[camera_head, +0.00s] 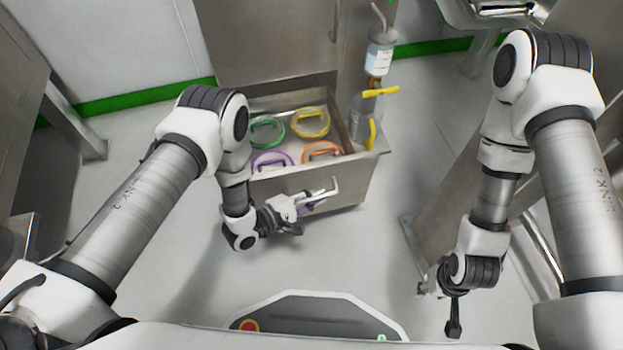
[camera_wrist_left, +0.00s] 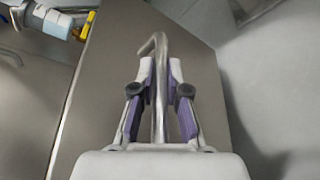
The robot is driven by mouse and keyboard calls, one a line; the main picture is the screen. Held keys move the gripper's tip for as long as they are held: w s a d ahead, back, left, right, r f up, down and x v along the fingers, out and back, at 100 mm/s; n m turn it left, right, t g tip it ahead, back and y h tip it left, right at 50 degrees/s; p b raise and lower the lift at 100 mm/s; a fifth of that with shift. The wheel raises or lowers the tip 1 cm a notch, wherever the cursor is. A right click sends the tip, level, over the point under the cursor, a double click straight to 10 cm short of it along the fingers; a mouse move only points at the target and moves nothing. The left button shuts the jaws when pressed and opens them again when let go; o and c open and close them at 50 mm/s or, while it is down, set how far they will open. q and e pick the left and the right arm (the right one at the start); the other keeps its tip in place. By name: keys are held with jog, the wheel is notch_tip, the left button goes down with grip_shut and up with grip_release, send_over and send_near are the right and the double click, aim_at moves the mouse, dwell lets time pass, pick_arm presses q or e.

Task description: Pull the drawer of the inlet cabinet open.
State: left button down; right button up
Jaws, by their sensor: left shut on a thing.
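The steel drawer (camera_head: 358,181) of the inlet cabinet (camera_head: 262,40) stands pulled out from under the cabinet body, its inside showing from above. My left gripper (camera_head: 312,200) is at the drawer's front face. In the left wrist view, my left gripper's purple-padded fingers (camera_wrist_left: 160,88) are shut on the bent metal bar handle (camera_wrist_left: 157,48), which runs between them along the drawer front (camera_wrist_left: 110,60). My right gripper (camera_head: 453,318) hangs low at the right, away from the drawer; its finger gap is too small to read.
Green (camera_head: 266,131), yellow (camera_head: 310,122), purple (camera_head: 271,160) and orange (camera_head: 322,151) ringed items with handles lie in the drawer. A bottle-like device with yellow levers (camera_head: 379,91) stands at its right. Steel furniture (camera_head: 480,190) stands at right. Open floor (camera_head: 350,250) lies before the drawer.

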pick_arm(q)
jog(key=shift+s+d, duration=0.15)
jog(key=shift+s, duration=0.3)
jog(key=c, duration=1.2)
grip_release()
jog(key=v, duration=1.2)
jog(key=shift+f, duration=0.1)
